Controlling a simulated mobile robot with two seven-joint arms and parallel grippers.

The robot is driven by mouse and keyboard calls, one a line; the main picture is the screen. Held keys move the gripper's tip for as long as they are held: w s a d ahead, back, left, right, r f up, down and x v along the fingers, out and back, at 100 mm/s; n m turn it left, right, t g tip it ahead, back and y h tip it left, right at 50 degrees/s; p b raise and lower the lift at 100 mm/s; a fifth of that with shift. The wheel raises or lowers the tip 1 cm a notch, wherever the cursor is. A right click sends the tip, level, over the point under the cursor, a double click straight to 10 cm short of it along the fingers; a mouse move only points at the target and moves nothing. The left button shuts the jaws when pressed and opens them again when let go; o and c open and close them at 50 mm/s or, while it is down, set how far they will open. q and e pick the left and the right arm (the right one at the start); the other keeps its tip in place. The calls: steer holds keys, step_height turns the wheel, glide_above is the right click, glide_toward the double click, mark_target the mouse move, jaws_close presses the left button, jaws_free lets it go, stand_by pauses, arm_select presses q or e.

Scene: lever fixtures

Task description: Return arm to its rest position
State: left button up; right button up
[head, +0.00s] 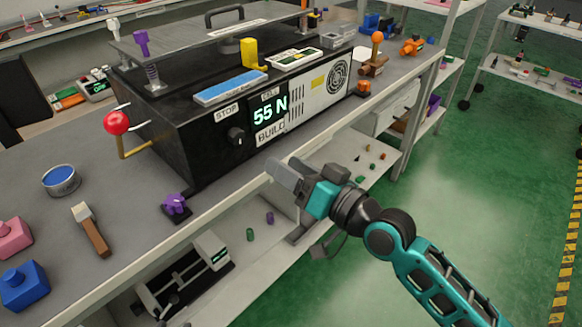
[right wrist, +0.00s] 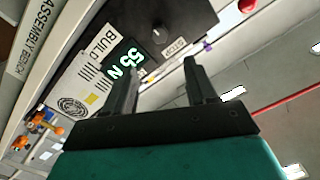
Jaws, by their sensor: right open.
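My right gripper (head: 284,174) is at the front edge of the bench, just below and in front of the black machine (head: 200,135). In the right wrist view my right gripper (right wrist: 160,72) has its two dark fingers apart, with nothing between them. The teal arm reaches in from the lower right of the head view. A red ball knob (head: 116,122) on a brass-coloured lever stands at the machine's left end. The knob also shows at the top of the right wrist view (right wrist: 247,5), apart from the gripper. My left gripper is not in view.
The bench top (head: 60,228) holds a blue tin (head: 61,180), a hammer (head: 91,230), a purple piece (head: 175,205) and pink and blue blocks. The machine's display (head: 268,110) reads 55 N. Shelves lie below the bench. Green floor (head: 470,190) is open at right.

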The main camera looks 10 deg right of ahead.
steer(key=s+d+f+g+h, duration=0.1)
steer(key=s+d+f+h, duration=0.2)
steer(key=s+f, duration=0.2)
steer(key=s+d+f+n+g+h, duration=0.1)
steer(key=s+f, duration=0.4)
steer(key=f, duration=0.5)
steer(key=s+d+f+g+h, duration=0.1)
steer(key=s+d+f+h, duration=0.3)
steer(key=f, duration=0.4)
steer(key=shift+s+d+f+g+h, duration=0.3)
steer(key=shift+s+d+g, duration=0.1)
steer(key=shift+s+d, duration=0.45)
